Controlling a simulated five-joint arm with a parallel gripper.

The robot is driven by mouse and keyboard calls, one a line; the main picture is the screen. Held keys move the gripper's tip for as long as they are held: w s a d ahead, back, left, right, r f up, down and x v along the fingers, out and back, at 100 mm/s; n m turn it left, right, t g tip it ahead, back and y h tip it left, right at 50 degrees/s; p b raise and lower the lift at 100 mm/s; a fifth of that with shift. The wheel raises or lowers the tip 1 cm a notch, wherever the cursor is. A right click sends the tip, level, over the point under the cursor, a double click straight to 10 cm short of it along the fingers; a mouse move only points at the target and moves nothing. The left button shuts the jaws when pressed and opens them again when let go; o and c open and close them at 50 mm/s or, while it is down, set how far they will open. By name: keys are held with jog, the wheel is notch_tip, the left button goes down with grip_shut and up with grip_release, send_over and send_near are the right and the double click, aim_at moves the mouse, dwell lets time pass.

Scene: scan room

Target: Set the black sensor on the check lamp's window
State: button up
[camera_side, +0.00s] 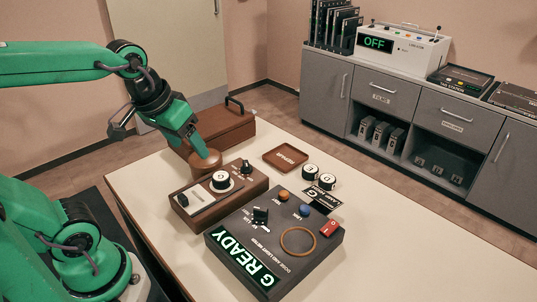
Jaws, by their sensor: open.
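The check lamp appears to be the brown box (235,203) on the table. A short black cylinder with a pale, marked top (220,180) stands upright on its pale round plate (231,193), which looks like the window. That cylinder may be the black sensor; its lettering is too small to read. Two similar black cylinders (309,172) (326,181) stand at the right, beside a dark card marked G. My gripper (203,153) is open, pointing down behind the lamp, above and close to a round brown pot (205,173). It is apart from the cylinder on the lamp.
A dark meter (220,238) reading "G READY" stands in front, with knobs and an orange ring (297,241). A brown tray (286,158) and brown case (222,128) lie farther back. The table's right side is clear. Grey cabinets (400,105) line the wall.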

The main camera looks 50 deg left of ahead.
jog(key=shift+s+d+f+m+t, duration=0.1)
jog(key=shift+s+d+m+t, duration=0.2)
jog(key=shift+s+m, duration=0.4)
jog(key=shift+s+d+m+t, duration=0.15)
jog(key=shift+s+m+t, duration=0.15)
jog(key=shift+s+m, duration=0.35)
dwell(0.3)
